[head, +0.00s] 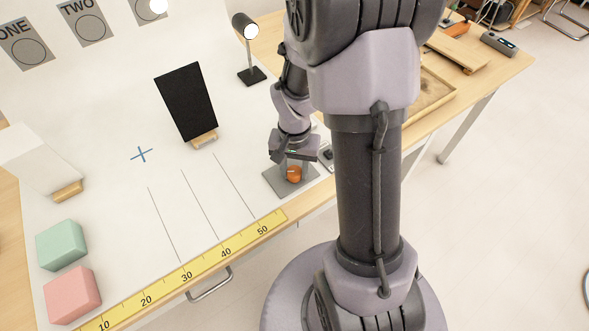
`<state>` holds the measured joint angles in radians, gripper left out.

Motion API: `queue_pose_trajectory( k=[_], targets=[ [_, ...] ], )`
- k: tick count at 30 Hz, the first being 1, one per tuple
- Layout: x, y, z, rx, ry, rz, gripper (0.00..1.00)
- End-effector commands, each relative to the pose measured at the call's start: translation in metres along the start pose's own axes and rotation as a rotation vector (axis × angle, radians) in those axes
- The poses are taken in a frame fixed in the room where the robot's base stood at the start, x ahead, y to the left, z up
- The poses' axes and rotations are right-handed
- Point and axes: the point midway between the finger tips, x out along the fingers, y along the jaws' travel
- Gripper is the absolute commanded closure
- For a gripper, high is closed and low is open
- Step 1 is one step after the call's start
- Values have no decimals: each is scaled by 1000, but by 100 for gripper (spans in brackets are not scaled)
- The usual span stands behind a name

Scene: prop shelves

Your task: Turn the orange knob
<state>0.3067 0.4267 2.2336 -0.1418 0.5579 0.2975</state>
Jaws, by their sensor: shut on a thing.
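The orange knob (294,174) sits on a grey base plate (277,182) near the front edge of the white table surface. My gripper (294,168) points down over the plate and is shut on the knob. The knob's front shows between and below the fingers. Its upper part and the far side are hidden by the gripper. The angle of the knob is hard to read.
A black panel on a wooden stand (186,102) and a small lamp (247,48) stand behind. Green (62,245) and pink (72,293) blocks lie at left. A yellow ruler (185,275) runs along the front edge. A wooden tray (432,92) is at right. The middle is clear.

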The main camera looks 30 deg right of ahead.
Motion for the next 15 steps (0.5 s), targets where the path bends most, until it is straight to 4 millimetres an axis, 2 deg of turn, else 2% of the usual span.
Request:
queue_pose_trajectory(
  k=[7,15],
  targets=[
    [0,0,0,117,1,0,100],
    [0,0,0,170,1,0,100]
  ],
)
